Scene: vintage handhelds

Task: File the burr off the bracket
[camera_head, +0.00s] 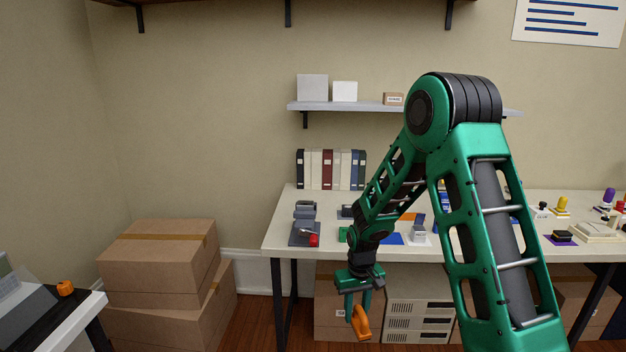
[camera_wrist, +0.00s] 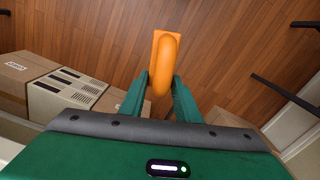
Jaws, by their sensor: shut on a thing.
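My gripper (camera_head: 357,307) is shut on an orange tool (camera_head: 361,325) and holds it in the air in front of the workbench, below the level of its top. In the wrist view the orange tool (camera_wrist: 166,62) has a rounded grip and a flat part, and it sticks out beyond the fingertips (camera_wrist: 160,88). It looks like the file, but its working face is hidden. A grey fixture with a red knob (camera_head: 305,234) sits at the left front of the workbench (camera_head: 277,227). I cannot make out the bracket or its burr.
Several small devices and coloured pads lie along the workbench, partly hidden by my arm. Cardboard boxes (camera_head: 160,260) stand left of it. Beige cases (camera_head: 418,312) and more boxes are beneath.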

